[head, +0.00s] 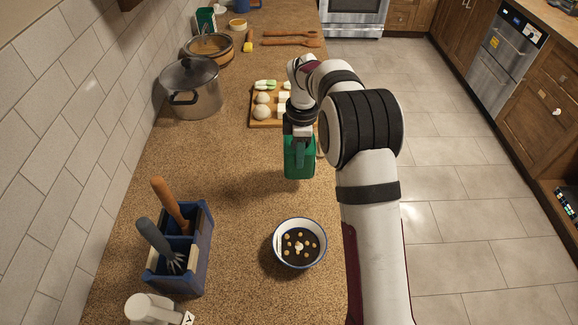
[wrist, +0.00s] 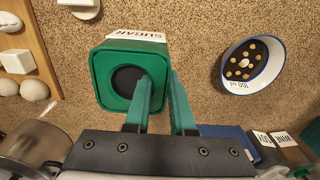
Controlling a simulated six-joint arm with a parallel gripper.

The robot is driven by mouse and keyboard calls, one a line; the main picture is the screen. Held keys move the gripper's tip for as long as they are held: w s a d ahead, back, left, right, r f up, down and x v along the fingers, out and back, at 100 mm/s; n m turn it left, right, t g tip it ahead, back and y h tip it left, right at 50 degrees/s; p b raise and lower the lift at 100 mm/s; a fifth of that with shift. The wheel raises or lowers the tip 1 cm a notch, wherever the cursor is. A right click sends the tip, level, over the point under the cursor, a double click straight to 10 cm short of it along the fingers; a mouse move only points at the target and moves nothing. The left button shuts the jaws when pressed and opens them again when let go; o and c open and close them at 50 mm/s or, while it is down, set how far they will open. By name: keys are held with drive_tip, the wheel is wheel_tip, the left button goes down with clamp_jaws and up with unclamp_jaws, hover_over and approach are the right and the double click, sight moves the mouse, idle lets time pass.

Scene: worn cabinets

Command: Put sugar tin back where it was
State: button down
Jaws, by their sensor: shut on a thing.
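The green sugar tin (head: 299,162) hangs below my gripper (head: 299,136) in the head view, seemingly a little above the counter. In the wrist view the tin (wrist: 103,88) shows its green rim, a dark round opening and a white "SUGAR" label. My gripper (wrist: 160,90) is shut on the tin's right side wall, one finger toward the opening and the other outside. The tin's base is hidden in the wrist view.
A bowl (head: 300,243) and a blue utensil caddy (head: 180,255) stand in front. A laden cutting board (head: 258,122) lies behind the tin, a pot (head: 192,92) to its left. Another green container (head: 205,19) stands far back. Mid-left counter is clear.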

sight(289, 167)
drive_tip(key=shift+w+a+f, duration=0.25)
drive_tip(key=shift+a+f, duration=0.15)
drive_tip(key=shift+a, duration=0.2)
drive_tip(key=shift+w+a+f, duration=0.2)
drive_tip(key=shift+a+f, duration=0.2)
drive_tip(key=shift+a, duration=0.2)
wheel_tip(289, 167, down, 4)
drive_tip(key=shift+a+f, duration=0.1)
drive_tip(key=c, duration=0.8)
unclamp_jaws()
drive_tip(key=shift+f, duration=0.1)
drive_tip(key=shift+o, duration=0.2)
